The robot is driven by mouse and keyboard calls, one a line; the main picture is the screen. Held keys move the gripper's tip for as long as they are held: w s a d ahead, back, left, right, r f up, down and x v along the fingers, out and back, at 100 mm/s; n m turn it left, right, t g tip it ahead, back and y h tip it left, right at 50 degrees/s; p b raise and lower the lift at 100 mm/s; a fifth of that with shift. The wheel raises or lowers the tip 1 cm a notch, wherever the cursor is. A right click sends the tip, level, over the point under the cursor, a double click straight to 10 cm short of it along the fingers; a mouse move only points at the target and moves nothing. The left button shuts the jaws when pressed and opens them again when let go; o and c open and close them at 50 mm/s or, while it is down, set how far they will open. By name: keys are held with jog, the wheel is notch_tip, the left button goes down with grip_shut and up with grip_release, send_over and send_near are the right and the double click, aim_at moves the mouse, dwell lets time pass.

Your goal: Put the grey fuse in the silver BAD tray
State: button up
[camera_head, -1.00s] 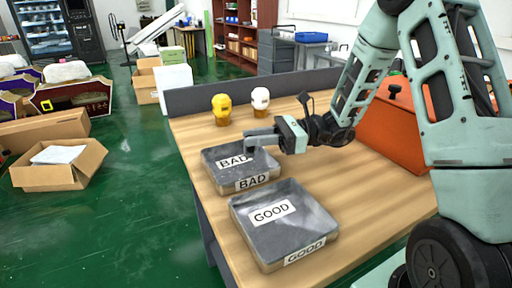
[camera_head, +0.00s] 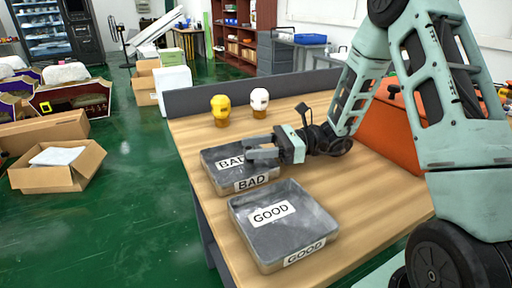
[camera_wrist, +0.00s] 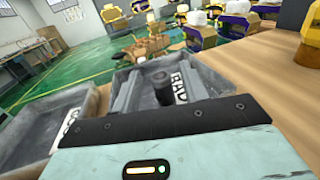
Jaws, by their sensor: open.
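The silver BAD tray (camera_head: 208,176) lies on the table, with BAD labels on its floor and front wall. My gripper (camera_head: 256,147) reaches over its right side from the right, with its fingers apart. In the wrist view, my gripper (camera_wrist: 158,76) is open, and a dark grey cylindrical piece, apparently the grey fuse (camera_wrist: 163,88), stands between the fingers. The BAD tray (camera_wrist: 208,74) lies around and below it there. I cannot tell whether the piece rests on the tray floor. In the head view the fuse is hidden or not distinct from the fingers.
The grey GOOD tray (camera_head: 312,212) lies in front of the BAD tray and looks empty. An orange box (camera_head: 388,128) is at the right. Bare wood lies right of the trays.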

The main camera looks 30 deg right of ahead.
jog(key=v, duration=0.7)
jog(key=shift+s+d, duration=0.1)
jog(key=shift+d, duration=0.1)
